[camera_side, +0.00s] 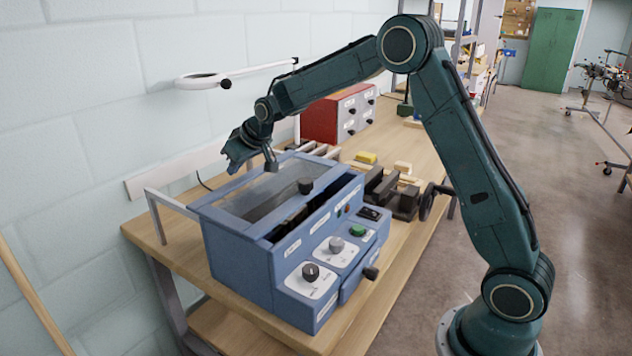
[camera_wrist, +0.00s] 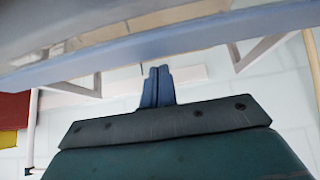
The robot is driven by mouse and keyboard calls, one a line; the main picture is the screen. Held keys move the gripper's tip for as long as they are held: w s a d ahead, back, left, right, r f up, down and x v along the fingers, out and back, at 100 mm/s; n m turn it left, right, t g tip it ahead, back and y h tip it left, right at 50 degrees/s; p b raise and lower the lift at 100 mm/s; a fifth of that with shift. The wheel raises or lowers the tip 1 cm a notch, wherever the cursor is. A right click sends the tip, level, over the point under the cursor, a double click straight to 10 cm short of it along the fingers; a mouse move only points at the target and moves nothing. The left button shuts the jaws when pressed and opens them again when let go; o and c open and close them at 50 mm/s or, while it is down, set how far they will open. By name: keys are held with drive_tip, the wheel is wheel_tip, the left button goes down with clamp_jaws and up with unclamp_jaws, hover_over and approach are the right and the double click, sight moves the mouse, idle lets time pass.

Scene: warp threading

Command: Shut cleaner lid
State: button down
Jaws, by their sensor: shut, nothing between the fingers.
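The cleaner (camera_side: 235,255) is a blue box on the bench with knobs on its sloping front. Its lid (camera_side: 262,188) has a blue frame, a clear pane and a black knob (camera_side: 305,185). Dark interior shows along the lid's front edge, so the lid looks partly open; its exact angle is hard to tell. My gripper (camera_side: 232,164) is above the lid's rear left side, pointing towards the wall. Its fingers are together and empty in the wrist view (camera_wrist: 157,84), where a blue frame edge (camera_wrist: 130,48) crosses close by. Contact with the lid cannot be told.
A white bracket (camera_side: 157,214) stands at the cleaner's left by the wall. A red box (camera_side: 338,115), a dark vise (camera_side: 398,198) and a yellow block (camera_side: 366,158) lie farther along the bench. A white lamp arm (camera_side: 250,69) reaches over the back.

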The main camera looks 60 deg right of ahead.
drive_tip(key=shift+w+r+v, duration=0.15)
drive_tip(key=shift+w+v, duration=0.05)
drive_tip(key=shift+v, duration=1.25)
drive_tip(key=shift+w+r+v, duration=0.2)
drive_tip(key=shift+v, duration=1.25)
drive_tip(key=shift+w+r+v, duration=0.15)
drive_tip(key=shift+w+v, duration=0.05)
drive_tip(key=shift+v, duration=1.3)
drive_tip(key=shift+w, duration=0.1)
drive_tip(key=shift+w+a+r+g, duration=0.35)
drive_tip(key=shift+w+a+g, duration=0.2)
drive_tip(key=shift+w+g, duration=0.1)
drive_tip(key=shift+w+a+r+g, duration=0.35)
drive_tip(key=shift+w+a+g, duration=0.25)
drive_tip(key=shift+g, duration=0.1)
drive_tip(key=shift+w+a+r+g, duration=0.35)
drive_tip(key=shift+w+a+g, duration=0.15)
drive_tip(key=shift+w+g, duration=0.15)
drive_tip(key=shift+f, duration=0.1)
wheel_tip(320, 180, down, 9)
drive_tip(key=shift+s+f, duration=0.15)
drive_tip(key=shift+s, duration=0.25)
